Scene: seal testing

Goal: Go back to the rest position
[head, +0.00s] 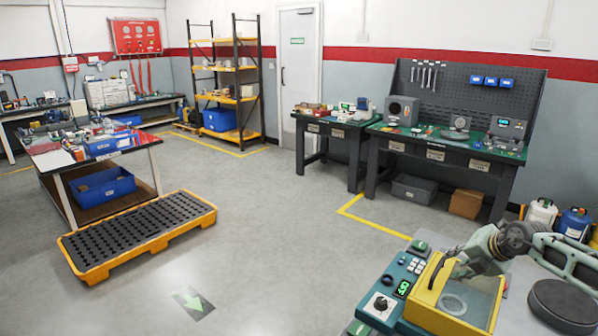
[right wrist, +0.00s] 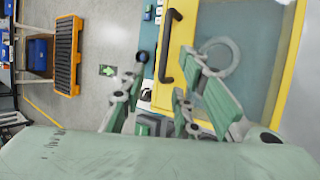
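My right gripper (head: 453,260) hangs over the yellow-framed test box (head: 432,290) at the lower right of the head view. In the right wrist view the fingers of this gripper (right wrist: 167,62) stand apart with nothing between them. The box's yellow frame (right wrist: 262,142) and its black handle (right wrist: 168,46) lie just past the fingertips. I cannot tell whether a finger touches the box. A pale ring (head: 452,303) shows through the clear window of the box. My left gripper is not in view.
A dark round disc (head: 563,304) lies at the right. Jugs (head: 540,213) stand behind. The floor (head: 290,230) to the left is clear up to the yellow pallet (head: 190,238).

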